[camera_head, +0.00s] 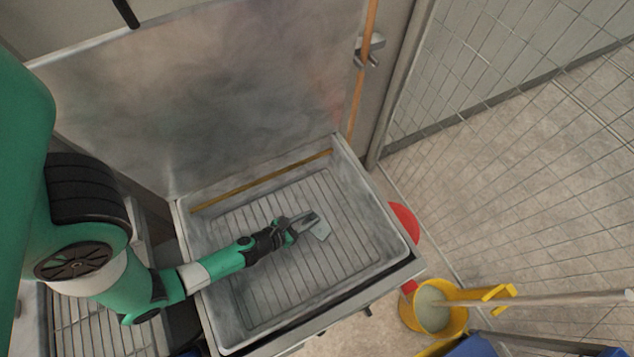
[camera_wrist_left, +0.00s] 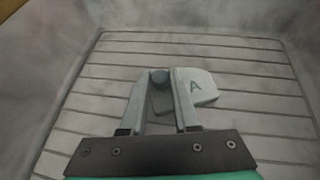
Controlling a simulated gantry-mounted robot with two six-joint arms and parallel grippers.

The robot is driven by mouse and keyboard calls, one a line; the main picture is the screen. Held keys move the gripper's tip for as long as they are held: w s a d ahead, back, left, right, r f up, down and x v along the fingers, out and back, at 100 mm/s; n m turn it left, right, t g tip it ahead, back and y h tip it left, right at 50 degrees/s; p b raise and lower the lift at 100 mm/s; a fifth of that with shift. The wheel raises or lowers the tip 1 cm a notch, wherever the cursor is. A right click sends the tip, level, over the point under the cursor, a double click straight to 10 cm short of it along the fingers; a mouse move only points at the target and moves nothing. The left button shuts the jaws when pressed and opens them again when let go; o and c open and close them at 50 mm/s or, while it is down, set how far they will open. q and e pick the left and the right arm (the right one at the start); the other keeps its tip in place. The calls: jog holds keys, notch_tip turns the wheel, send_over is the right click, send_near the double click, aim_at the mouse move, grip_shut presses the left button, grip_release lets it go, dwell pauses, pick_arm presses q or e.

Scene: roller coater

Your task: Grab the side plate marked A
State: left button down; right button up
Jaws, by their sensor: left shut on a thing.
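The side plate marked A (camera_wrist_left: 197,88) is a small pale plate with a rounded corner and a dark letter A. In the left wrist view it extends to the right of the fingers, above the slatted floor of the tray. In the head view the plate (camera_head: 321,230) shows at the tip of my left gripper (camera_head: 308,219). My left gripper (camera_wrist_left: 161,97) is shut on the plate, whose darker part lies between the two fingers. A round grey knob (camera_wrist_left: 159,76) shows between the fingertips. My right gripper is not in view.
The metal tray (camera_head: 230,320) has raised walls around a slatted floor (camera_head: 262,300). A tall metal sheet (camera_head: 200,95) stands behind it. A yellow bucket (camera_head: 458,319) and a red round object (camera_head: 404,222) are to the right. A mesh fence (camera_head: 520,60) stands at the far right.

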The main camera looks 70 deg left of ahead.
aim_at(309, 220)
pick_arm(q)
jog(key=shift+r, duration=0.1)
dwell(0.3)
jog(key=shift+r+p, duration=0.6)
jog(key=shift+p, duration=0.1)
notch_tip(309, 220, up, 2)
jog(key=shift+r+p, duration=0.25)
jog(key=shift+p, duration=1)
jog(key=shift+s+d+r+b, duration=0.1)
jog(key=shift+d+r+b, duration=0.15)
jog(key=shift+d+b, duration=0.2)
jog(key=shift+s+d+r+b, duration=0.1)
jog(key=shift+d+r+b, duration=0.1)
jog(key=shift+d+b, duration=0.2)
jog(key=s+d+r+p, duration=0.1)
jog(key=s+d+r, duration=0.3)
jog(key=d+r, duration=0.4)
jog(key=shift+s+d+r+p, duration=0.15)
jog(key=shift+d+p, duration=0.2)
jog(key=shift+d, duration=1.4)
